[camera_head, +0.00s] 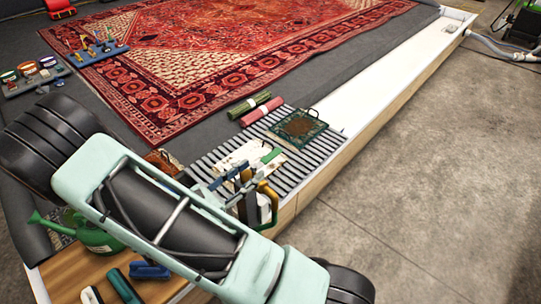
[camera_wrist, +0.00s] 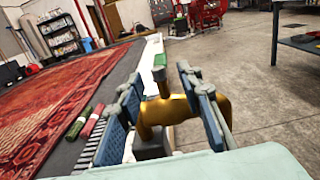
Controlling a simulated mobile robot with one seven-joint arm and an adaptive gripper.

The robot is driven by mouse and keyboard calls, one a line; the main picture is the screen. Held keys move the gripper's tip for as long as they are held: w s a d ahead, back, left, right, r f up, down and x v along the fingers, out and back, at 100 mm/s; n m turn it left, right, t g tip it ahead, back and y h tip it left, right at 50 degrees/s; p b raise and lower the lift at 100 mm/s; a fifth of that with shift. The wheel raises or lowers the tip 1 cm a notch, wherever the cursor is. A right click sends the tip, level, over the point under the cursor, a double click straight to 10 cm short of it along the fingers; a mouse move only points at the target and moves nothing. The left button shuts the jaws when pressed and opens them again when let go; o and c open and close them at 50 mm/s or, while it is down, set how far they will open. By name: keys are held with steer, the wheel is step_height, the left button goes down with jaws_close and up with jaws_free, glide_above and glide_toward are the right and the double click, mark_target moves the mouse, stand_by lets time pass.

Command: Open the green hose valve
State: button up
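The hose valve has a brass body (camera_wrist: 160,108) with a green handle (camera_wrist: 159,61). The brass body stands between my fingers in the wrist view, and the green handle shows just beyond, near the fingertips. In the head view the green handle (camera_head: 272,156) sticks out past my fingers, with a brass curve (camera_head: 268,190) beside it. My gripper (camera_wrist: 158,80) is open, with blue-padded fingers apart on either side of the valve. I cannot tell whether a finger touches it. My forearm hides part of the valve's surroundings in the head view.
A slatted grate (camera_head: 225,157) lies beside the valve, with a green-framed tray (camera_head: 298,128) on it. Rolled red (camera_head: 262,111) and green (camera_head: 249,104) rugs lie behind. A large red rug (camera_head: 230,50) covers the pit floor. A green watering can (camera_head: 92,236) stands lower left. Concrete floor at right is clear.

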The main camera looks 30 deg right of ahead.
mark_target(279, 150)
steer(key=b+x, duration=0.1)
steer(key=x, duration=0.8)
steer(key=shift+d, duration=0.1)
steer(key=shift+c, duration=0.3)
jaws_close()
